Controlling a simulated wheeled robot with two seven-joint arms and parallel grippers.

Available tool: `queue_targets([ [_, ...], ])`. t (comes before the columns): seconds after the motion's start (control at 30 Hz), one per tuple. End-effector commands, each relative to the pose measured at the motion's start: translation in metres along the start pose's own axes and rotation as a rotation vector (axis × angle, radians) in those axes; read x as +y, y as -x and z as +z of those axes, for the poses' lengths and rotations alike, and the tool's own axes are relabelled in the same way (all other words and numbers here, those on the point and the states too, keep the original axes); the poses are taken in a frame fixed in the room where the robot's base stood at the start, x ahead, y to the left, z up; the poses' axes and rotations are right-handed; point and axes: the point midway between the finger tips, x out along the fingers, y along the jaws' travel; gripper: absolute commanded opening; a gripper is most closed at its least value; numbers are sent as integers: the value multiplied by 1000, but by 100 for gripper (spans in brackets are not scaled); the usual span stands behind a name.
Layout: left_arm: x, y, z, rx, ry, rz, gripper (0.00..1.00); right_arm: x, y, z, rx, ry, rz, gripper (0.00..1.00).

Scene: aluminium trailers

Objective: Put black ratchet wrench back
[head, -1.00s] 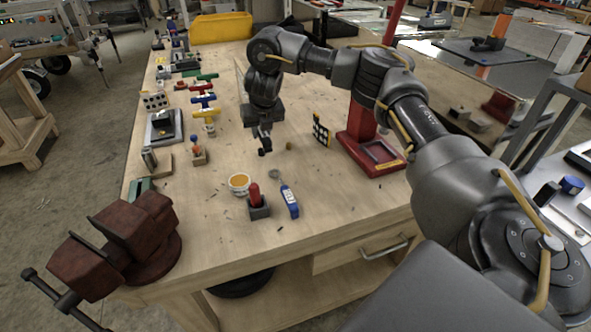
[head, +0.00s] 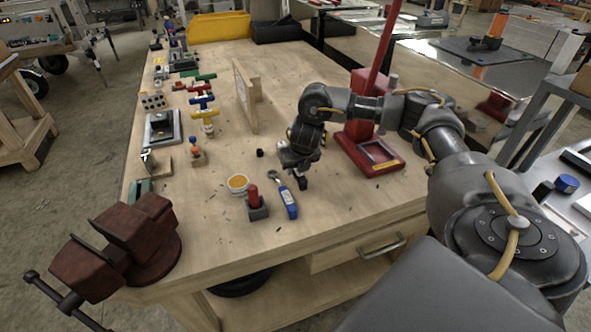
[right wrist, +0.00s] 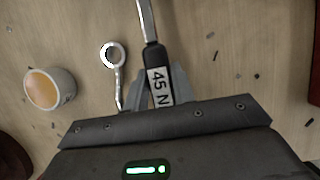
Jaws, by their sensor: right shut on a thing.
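In the right wrist view, my right gripper (right wrist: 155,95) is shut on the black handle of the black ratchet wrench (right wrist: 154,58). The handle has a white label reading "45 N", and its bright metal shaft runs out of the top of the picture. In the head view, my right gripper (head: 300,178) is low over the bench, just behind and right of the blue-handled ring wrench (head: 290,204). The held wrench is mostly hidden there. I cannot tell whether it touches the bench. My left gripper is not in view.
A white cup with orange contents (head: 237,184) and a red-handled tool in a dark block (head: 256,206) stand nearby. A red stand (head: 368,150) is behind right, an upright wooden board (head: 245,95) behind left. A dark red vise (head: 125,245) is front left. The front right bench is clear.

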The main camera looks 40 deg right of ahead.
Motion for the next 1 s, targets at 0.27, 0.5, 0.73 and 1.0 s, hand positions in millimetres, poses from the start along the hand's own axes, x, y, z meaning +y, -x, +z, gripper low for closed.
queue_targets([
  [0.27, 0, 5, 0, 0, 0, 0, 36, 1, -12, -4, -3, -1, 1, 0],
  [0.5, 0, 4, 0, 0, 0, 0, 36, 1, -13, -5, -1, 0, 1, 29],
  [0.73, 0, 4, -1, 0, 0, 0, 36, 1, -13, -5, -1, 0, 1, 47],
  [1.0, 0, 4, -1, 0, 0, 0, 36, 1, -8, -4, -2, 1, 2, 47],
])
